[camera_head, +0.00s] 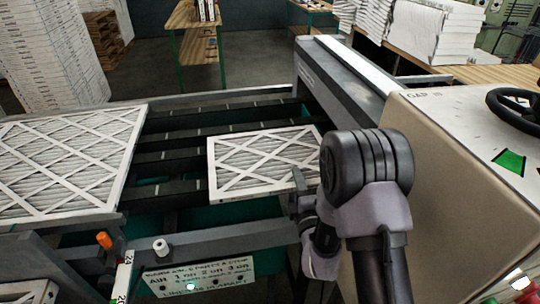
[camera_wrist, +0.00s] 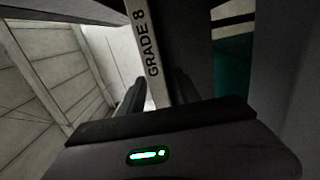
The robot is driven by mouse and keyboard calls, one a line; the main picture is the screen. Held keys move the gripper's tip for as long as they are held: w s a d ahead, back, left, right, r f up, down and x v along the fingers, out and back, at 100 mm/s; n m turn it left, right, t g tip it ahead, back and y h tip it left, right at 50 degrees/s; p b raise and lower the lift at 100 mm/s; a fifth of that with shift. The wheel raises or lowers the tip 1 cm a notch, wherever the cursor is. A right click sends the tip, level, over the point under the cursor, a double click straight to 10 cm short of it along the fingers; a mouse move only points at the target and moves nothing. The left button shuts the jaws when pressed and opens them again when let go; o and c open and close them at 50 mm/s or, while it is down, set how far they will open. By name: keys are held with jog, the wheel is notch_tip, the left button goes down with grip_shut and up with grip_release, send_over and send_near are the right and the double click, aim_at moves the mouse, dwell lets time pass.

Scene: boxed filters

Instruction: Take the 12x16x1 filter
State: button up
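A white-framed pleated filter (camera_head: 262,160) with crossed lattice strips is over the dark rails in the head view, flat or nearly so. My gripper (camera_head: 300,187) is at its near right corner. In the wrist view, the filter's white edge (camera_wrist: 147,45), printed "GRADE 8", runs between the two dark fingers (camera_wrist: 157,92). The fingers are close together, one on each side of that edge, and look shut on it. The fingertips are partly hidden. A larger similar filter (camera_head: 65,165) lies at the left. I can read no size on either filter.
A sign panel (camera_head: 198,277) and an orange knob (camera_head: 104,240) are on the machine's front. A beige cabinet (camera_head: 440,165) stands close on the right of my arm. A metal guard beam (camera_head: 345,70) rises behind the filter. Tall white stacks (camera_head: 55,55) stand at the back left.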

grip_shut()
